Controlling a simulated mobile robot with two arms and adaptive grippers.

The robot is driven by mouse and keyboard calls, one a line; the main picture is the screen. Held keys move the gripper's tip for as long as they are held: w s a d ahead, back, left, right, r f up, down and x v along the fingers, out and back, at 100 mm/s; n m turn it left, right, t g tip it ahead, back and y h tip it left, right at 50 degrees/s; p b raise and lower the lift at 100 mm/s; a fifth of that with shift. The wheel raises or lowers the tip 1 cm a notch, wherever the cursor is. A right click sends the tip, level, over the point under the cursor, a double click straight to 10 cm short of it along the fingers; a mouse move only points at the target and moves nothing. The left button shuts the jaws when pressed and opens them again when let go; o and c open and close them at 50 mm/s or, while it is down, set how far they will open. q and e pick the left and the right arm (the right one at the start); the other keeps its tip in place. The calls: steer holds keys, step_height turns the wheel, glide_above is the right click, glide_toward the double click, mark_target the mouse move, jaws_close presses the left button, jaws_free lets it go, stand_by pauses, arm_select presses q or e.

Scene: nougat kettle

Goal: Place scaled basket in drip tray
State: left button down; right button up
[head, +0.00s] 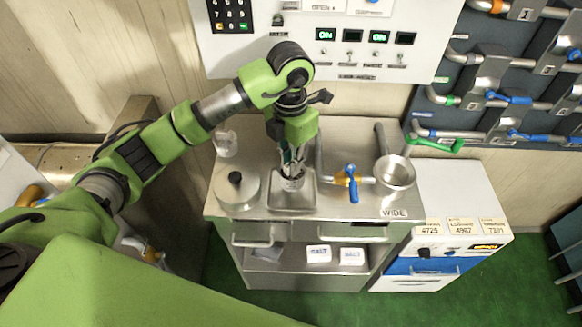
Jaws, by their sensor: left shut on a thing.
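My left gripper (290,160) points down over the metal counter and is shut on the small basket (292,181). The basket is a small cup shape, partly hidden by the fingers. It is over or in the shallow square drip tray (306,200) on the counter's front middle. I cannot tell whether the basket touches the tray floor. My right gripper does not show.
A round lidded pot (237,190) stands left of the tray. A tap with a blue handle (352,183) and a metal funnel (395,172) are to the right. A clear glass (226,144) stands at back left. Two white SALT boxes (319,254) lie on the shelf below.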

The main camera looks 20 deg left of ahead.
arm_select(q)
step_height(320, 180, down, 3)
steer(key=shift+w+f+p, duration=0.1)
steer(key=shift+f+p, duration=0.05)
steer(key=shift+p, duration=0.7)
steer(key=shift+f, duration=0.1)
steer(key=c, duration=2.5)
jaws_free()
steer(key=shift+f, duration=0.1)
steer(key=o, duration=0.5)
steer(key=shift+c, duration=0.2)
